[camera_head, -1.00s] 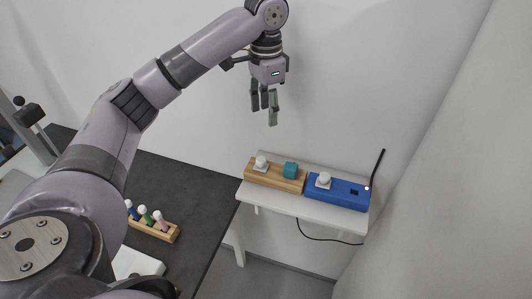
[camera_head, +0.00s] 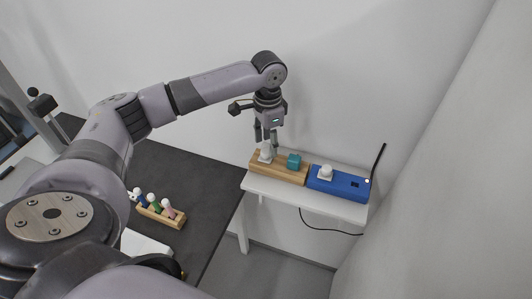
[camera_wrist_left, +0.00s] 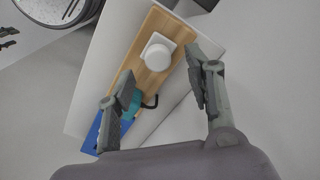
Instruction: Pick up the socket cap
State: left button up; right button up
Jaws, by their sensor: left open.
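One white socket cap (camera_head: 265,158), a square plate with a round knob, sits on the left end of a wooden block (camera_head: 283,174). A similar white cap (camera_head: 325,172) sits on a blue power strip (camera_head: 342,187). My left gripper (camera_head: 267,141) is open, pointing down just above the cap on the wood and partly covering it. In the left wrist view this cap (camera_wrist_left: 158,52) lies ahead of and between the two open fingers (camera_wrist_left: 158,64), with nothing held. Whether a finger touches it, I cannot tell. My right gripper is not in view.
A black cable rises at the strip's right end. A dark table (camera_head: 205,190) with a peg holder (camera_head: 160,215) is left.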

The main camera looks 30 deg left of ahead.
aim_at(265, 151)
pick_arm(q)
jog(key=shift+s+a+f+p, duration=0.1)
jog(key=shift+s+f+p, duration=0.1)
jog(key=shift+f, duration=0.45)
jog(key=shift+s+a+f+p, duration=0.1)
jog(key=shift+s+f+p, duration=0.05)
jog(key=shift+f, duration=1)
jog(key=shift+c, duration=0.6)
jog(key=c, duration=1)
jog(key=shift+r, duration=0.1)
